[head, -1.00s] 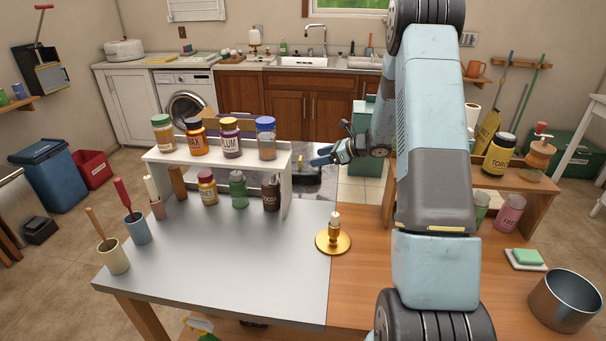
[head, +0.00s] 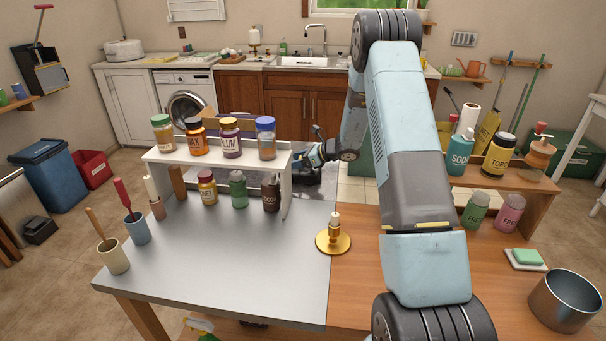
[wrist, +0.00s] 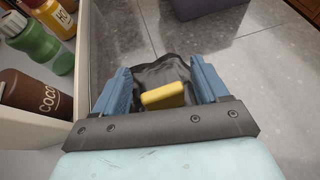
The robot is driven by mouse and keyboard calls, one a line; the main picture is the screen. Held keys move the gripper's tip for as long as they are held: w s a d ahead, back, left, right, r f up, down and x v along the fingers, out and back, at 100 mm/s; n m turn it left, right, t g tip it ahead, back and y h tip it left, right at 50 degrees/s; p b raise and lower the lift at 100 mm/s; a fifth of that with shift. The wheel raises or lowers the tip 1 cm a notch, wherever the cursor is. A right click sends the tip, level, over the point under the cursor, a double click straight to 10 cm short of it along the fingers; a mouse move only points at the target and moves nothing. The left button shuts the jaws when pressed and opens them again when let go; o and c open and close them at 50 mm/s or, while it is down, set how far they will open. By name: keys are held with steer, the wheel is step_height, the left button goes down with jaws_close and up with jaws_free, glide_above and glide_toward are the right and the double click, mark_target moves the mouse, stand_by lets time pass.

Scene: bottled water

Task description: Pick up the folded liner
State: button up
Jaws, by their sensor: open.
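A dark, crumpled, folded sheet that looks like the liner (wrist: 160,72) lies between my fingers in the wrist view, with a yellow block or band (wrist: 164,96) on its near part. My gripper (wrist: 161,66) is open, one blue finger on each side of the dark sheet. I cannot tell whether the fingers touch it. The liner is hard to make out there, partly hidden by the shelf and my gripper.
The white shelf (head: 218,162) with several jars is close on my gripper's left. In the wrist view a cocoa jar (wrist: 35,93) and a green bottle (wrist: 38,45) stand there. A brass candlestick (head: 334,236) stands on the table.

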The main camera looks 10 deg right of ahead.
steer(key=c, duration=1.3)
steer(key=shift+c, duration=0.2)
